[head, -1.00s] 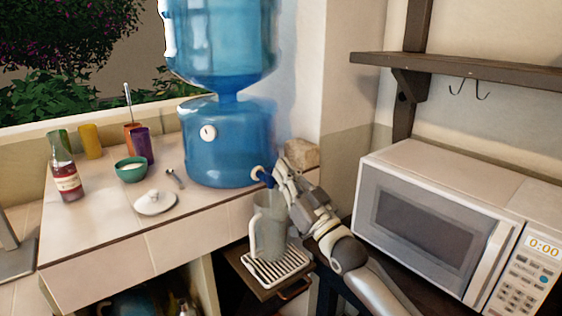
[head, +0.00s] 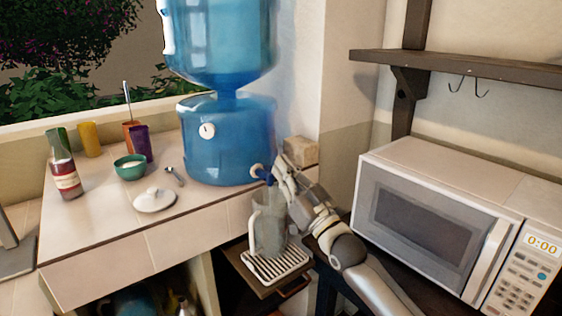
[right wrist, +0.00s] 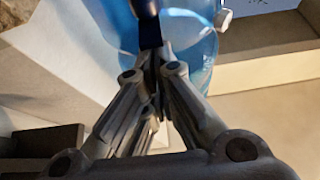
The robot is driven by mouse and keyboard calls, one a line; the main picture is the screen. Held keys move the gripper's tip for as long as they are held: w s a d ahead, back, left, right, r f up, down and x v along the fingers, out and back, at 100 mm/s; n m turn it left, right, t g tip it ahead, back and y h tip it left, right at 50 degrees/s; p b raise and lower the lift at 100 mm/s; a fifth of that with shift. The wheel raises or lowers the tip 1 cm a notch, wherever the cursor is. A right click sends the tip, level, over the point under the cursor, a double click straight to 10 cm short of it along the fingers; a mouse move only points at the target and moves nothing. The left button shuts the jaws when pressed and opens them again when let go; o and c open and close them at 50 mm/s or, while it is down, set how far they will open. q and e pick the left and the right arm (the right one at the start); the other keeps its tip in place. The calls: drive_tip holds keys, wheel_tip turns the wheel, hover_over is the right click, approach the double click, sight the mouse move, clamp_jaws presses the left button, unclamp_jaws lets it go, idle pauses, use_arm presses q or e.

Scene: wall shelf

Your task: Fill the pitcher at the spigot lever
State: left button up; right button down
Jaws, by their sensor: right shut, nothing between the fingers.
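The clear pitcher (head: 270,236) stands upright on the white slatted drip tray (head: 277,265), below the spigot. The spigot lever (head: 265,175), dark blue with a pale tip, sticks out from the foot of the blue water dispenser (head: 228,140). My right gripper (head: 278,172) is shut with nothing between its fingers, and its tips are at the lever, above the pitcher. In the right wrist view the closed fingertips (right wrist: 157,62) meet the dark lever (right wrist: 150,30). I cannot make out water in the pitcher. My left gripper is not in view.
A microwave (head: 430,225) stands close to my right arm, under a wall shelf (head: 450,65). The tiled counter (head: 100,235) holds cups, a bottle (head: 66,178), a green bowl (head: 130,167) and a white lid (head: 154,200). A beige block (head: 300,150) sits behind the gripper.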

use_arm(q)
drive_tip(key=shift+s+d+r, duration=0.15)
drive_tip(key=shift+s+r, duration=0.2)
use_arm(e)
drive_tip(key=s+d, duration=0.5)
drive_tip(key=s, duration=0.2)
drive_tip(key=shift+s+d+f, duration=0.2)
drive_tip(key=shift+s+d, duration=0.1)
drive_tip(key=shift+s, duration=0.05)
drive_tip(key=shift+f, duration=0.1)
idle(0.4)
